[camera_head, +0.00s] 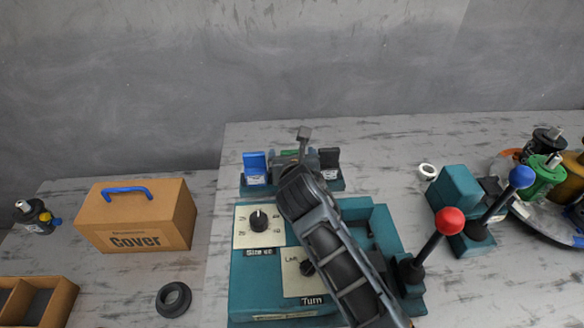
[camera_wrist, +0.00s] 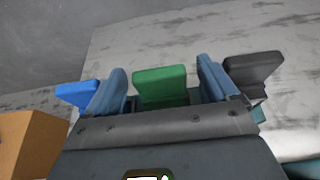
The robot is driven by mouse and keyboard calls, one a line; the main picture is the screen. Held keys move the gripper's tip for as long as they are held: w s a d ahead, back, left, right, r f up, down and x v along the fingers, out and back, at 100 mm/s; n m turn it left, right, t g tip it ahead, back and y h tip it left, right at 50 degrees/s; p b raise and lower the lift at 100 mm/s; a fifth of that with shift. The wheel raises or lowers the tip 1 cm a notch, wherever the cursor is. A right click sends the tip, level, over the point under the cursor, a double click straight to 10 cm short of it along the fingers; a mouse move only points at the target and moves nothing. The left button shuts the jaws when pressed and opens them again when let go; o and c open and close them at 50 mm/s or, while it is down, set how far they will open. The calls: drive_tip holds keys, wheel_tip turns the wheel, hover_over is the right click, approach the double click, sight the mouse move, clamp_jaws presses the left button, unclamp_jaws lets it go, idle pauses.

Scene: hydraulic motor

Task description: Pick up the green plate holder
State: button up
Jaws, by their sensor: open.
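The green plate holder (camera_wrist: 160,84) stands between the blue and black ones, and in the head view only a sliver of it (camera_head: 289,153) shows behind my gripper. My gripper (camera_wrist: 161,80) is open, with one blue-grey finger on each side of the green holder and a visible gap on both sides. Its lower part is hidden by the gripper body. In the head view my gripper (camera_head: 297,160) is over the rack and my arm covers much of the teal machine.
A blue holder (camera_head: 255,165) stands close left and a black holder (camera_head: 329,160) close right, on a teal rack (camera_head: 336,186). In front is a teal control box (camera_head: 245,290) with knobs. Red (camera_head: 449,221) and blue (camera_head: 521,177) ball levers stand right. A cover box (camera_head: 137,216) sits left.

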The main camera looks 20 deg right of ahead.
drive_tip(key=c, duration=1.1)
